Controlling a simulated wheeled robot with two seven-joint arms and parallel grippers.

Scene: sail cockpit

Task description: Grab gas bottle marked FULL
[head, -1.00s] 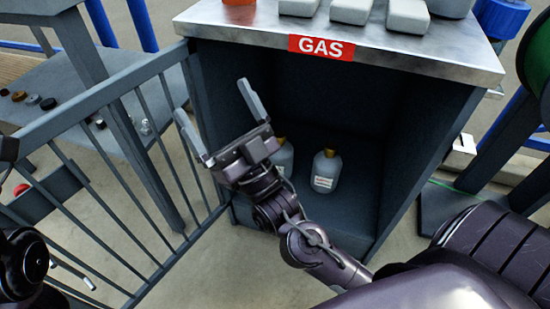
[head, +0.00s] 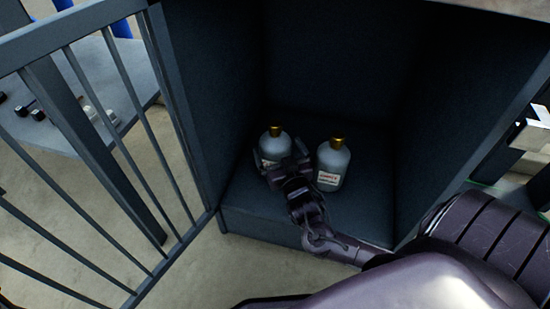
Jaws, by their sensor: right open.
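Two grey bottles with gold caps stand upright inside the dark cabinet. The left bottle (head: 275,144) is partly hidden behind my right gripper (head: 279,158). The right bottle (head: 334,168) stands just beside it and shows a white label with red print, too small to read surely. The left bottle's label is mostly covered, so I cannot tell which bottle is marked FULL. My right gripper is open in front of the left bottle, with its fingers towards the bottle's sides. I cannot tell whether they touch it. My left gripper is out of view.
The cabinet (head: 185,95) has side walls close around the bottles and an open front. Its barred door (head: 95,160) stands open at the left. A grey bench (head: 140,75) with small items lies beyond the bars.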

